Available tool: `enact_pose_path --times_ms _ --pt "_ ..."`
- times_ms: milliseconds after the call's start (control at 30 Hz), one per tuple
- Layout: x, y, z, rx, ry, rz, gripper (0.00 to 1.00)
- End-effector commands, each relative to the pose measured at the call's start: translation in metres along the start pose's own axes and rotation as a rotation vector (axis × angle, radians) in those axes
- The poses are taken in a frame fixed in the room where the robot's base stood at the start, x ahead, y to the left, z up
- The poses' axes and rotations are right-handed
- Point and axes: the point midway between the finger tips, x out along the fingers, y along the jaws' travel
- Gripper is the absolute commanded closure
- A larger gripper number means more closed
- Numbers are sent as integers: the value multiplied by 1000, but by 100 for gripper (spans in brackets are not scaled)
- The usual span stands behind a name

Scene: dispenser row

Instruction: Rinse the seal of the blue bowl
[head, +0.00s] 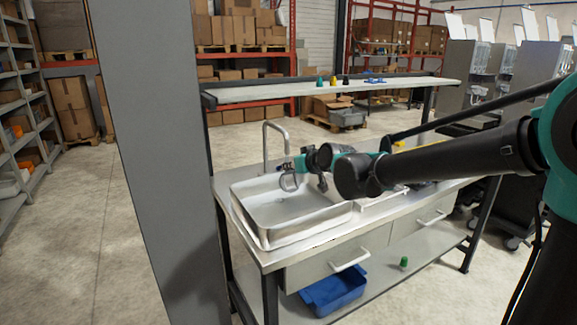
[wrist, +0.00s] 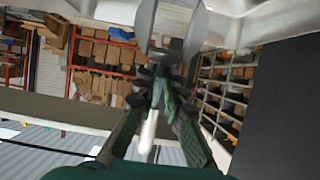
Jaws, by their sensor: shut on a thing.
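My gripper (head: 304,170) is shut on a thin grey ring (head: 287,184), which looks like the seal. The ring hangs over the sink basin (head: 262,222), just below the end of the tap's spout (head: 286,140). In the wrist view my gripper (wrist: 168,78) has its fingers close together on the grey ring (wrist: 146,18), which is partly cut off by the top edge. I cannot tell whether water is running. A small flat blue thing (head: 374,80) lies on the upper shelf; I cannot tell whether it is the blue bowl.
The upper shelf (head: 270,92) also carries green, yellow and black cone-shaped things (head: 333,81). A blue bin (head: 334,291) and a small green thing (head: 403,262) stand on the lower shelf. A grey pillar (head: 160,160) stands left of the sink. Floor is free at far left.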

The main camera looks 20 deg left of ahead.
Motion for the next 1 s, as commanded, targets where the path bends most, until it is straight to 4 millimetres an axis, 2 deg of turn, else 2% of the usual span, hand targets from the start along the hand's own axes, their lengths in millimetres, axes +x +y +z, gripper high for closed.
enact_pose_path --times_ms 700,1000 --pt "-63 0 18 1 0 1 100" --pt "-74 0 20 0 0 0 100"
